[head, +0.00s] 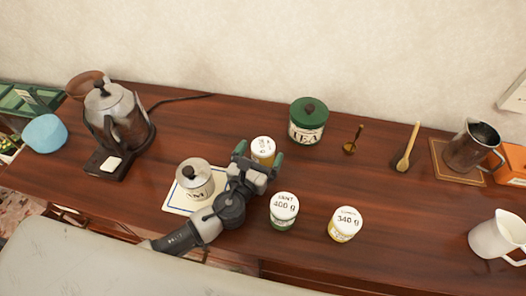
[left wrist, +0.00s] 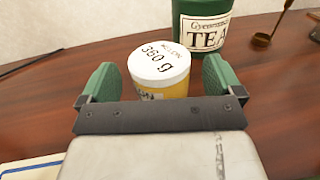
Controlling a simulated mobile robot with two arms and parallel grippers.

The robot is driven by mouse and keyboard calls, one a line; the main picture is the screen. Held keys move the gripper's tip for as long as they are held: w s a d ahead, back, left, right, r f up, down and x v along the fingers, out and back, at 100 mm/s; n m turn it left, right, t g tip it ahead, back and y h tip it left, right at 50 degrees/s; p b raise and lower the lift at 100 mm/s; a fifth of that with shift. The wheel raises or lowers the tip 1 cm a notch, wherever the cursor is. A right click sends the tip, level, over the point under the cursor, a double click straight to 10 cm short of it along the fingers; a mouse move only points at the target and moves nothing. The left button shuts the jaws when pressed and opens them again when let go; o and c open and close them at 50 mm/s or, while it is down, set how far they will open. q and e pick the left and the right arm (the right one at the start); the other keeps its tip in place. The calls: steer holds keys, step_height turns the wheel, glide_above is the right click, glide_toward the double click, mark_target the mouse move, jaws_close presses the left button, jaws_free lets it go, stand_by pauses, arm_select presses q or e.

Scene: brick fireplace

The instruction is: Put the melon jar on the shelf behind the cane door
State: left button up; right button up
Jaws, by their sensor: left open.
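The melon jar (left wrist: 160,66) has a white lid marked 360 g and a yellow label. In the left wrist view it stands upright ahead of the palm, between the two green fingers, with a gap on each side; its lower part is hidden. In the head view the jar (head: 263,145) stands on the brown wooden top, partly behind my left gripper (head: 259,157). The left gripper is open and empty, its fingers pointing toward the jar. I cannot make out the cane door or its shelf. My right gripper is in neither view.
A green tea tin (head: 309,122) stands just behind the jar to the right. A metal canister (head: 195,180) on a card is left of my gripper. Two white-lidded jars (head: 284,207) (head: 346,222) stand to the right. A kettle (head: 118,115) is far left, pitchers (head: 472,148) far right.

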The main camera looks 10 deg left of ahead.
arm_select(q)
steer(key=shift+w+d, duration=0.25)
steer(key=shift+w, duration=0.95)
steer(key=c, duration=1.3)
